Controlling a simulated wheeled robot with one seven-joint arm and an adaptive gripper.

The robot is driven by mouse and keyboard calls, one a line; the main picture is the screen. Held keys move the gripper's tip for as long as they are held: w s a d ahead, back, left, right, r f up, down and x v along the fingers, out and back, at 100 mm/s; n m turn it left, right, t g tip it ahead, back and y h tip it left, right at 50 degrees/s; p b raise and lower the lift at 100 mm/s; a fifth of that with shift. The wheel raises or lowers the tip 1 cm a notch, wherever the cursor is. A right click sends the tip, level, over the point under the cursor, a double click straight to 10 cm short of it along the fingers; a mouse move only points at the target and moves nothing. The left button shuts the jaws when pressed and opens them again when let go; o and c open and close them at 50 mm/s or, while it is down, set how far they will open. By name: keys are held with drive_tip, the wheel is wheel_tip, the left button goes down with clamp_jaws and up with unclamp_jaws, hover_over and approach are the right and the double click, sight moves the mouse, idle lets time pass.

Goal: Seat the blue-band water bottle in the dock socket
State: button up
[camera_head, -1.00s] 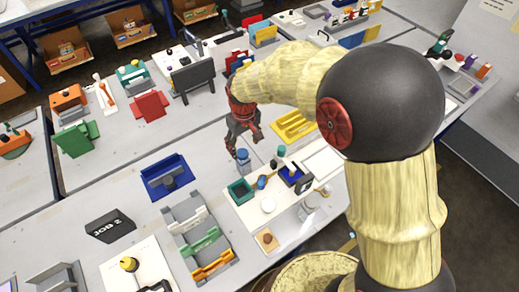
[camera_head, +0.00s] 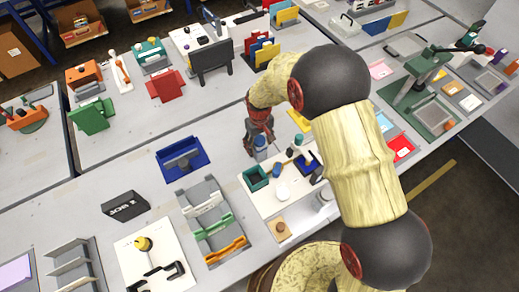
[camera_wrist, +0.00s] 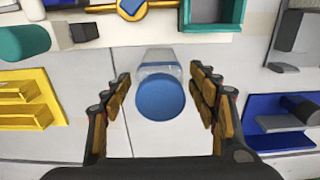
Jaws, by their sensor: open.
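A small clear bottle with blue on it (camera_head: 261,150) stands upright at the back left edge of the white board (camera_head: 251,206). In the wrist view it (camera_wrist: 160,98) is seen from above as a blue round top on a clear body. My gripper (camera_head: 259,139) is open above and around the bottle's top. In the wrist view my gripper's fingers (camera_wrist: 158,80) stand on either side of the bottle, with gaps on both sides. I cannot tell which fitting is the dock socket. A teal open box (camera_head: 255,179) sits just in front of the bottle.
My arm hides part of the bench at right.

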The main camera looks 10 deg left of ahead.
drive_tip(key=shift+f, duration=0.85)
drive_tip(key=shift+c, duration=0.5)
drive_tip(key=c, duration=1.4)
drive_tip(key=shift+r, duration=0.1)
clamp_jaws()
